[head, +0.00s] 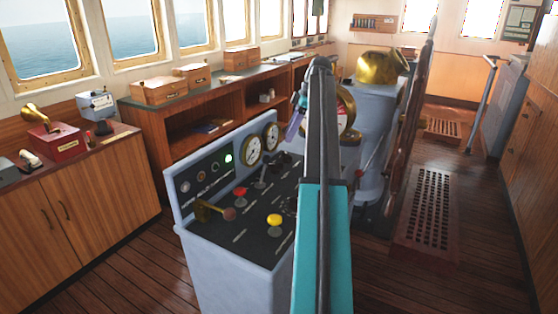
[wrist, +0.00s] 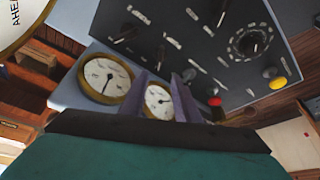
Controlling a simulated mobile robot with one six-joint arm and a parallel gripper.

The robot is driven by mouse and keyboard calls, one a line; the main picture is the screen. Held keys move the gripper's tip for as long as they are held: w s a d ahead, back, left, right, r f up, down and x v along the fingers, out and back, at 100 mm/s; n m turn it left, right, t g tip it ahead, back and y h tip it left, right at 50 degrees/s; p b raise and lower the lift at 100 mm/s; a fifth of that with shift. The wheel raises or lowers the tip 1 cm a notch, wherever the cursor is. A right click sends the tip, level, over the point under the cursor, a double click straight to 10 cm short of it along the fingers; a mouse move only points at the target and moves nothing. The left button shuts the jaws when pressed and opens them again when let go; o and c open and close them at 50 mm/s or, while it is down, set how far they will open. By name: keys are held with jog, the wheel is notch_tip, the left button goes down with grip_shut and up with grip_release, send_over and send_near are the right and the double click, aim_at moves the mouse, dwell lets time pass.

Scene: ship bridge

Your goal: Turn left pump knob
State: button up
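The grey control console (head: 238,262) stands in the middle of the head view with a dark sloping top. It bears a red knob (head: 239,191), a yellow knob (head: 274,220) and several levers. I cannot read which control is the left pump knob. In the wrist view the dark panel (wrist: 195,65) shows a round dial (wrist: 250,42), the red knob (wrist: 214,101), the yellow knob (wrist: 278,83) and several small switches. My gripper (wrist: 160,80) is open and empty, with two purple fingers apart. In the head view a purple finger (head: 293,125) hangs above the console's far end.
Two brass-rimmed gauges (head: 252,150) (head: 271,136) rise from the console's back panel. A brass-topped pedestal (head: 380,68) and a wooden wheel (head: 408,120) stand beyond my arm. A grated platform (head: 428,215) lies at right. Wooden floor is clear at right front.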

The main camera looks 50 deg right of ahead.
aim_at(276, 164)
jog(key=p+x, duration=0.1)
jog(key=x, duration=1.1)
jog(key=shift+f+p, duration=0.3)
grip_shut()
